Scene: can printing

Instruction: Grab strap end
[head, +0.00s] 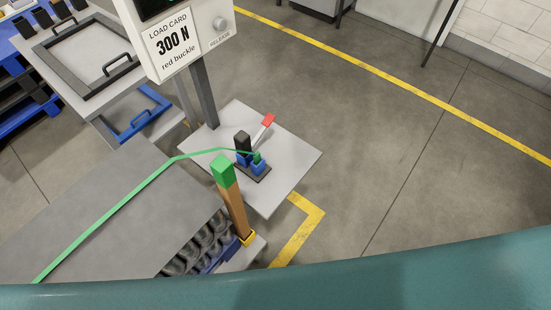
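A thin green strap (110,213) runs from the lower left across a large grey stack. It bends near the stack's far edge and reaches a small device (256,168) with blue and black blocks. A small green piece (257,157) sits at the device where the strap arrives; I cannot tell whether it is the strap's free end. A lever with a red tip (268,119) points up from the device. Neither of my grippers is in view.
The device stands on a pale plate (297,157) below a "300 N, red buckle" load card (172,43). A brown post with a green cap (222,171) rises beside the grey stack (130,200). Dark cans (205,243) show at its side. The floor at right is clear.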

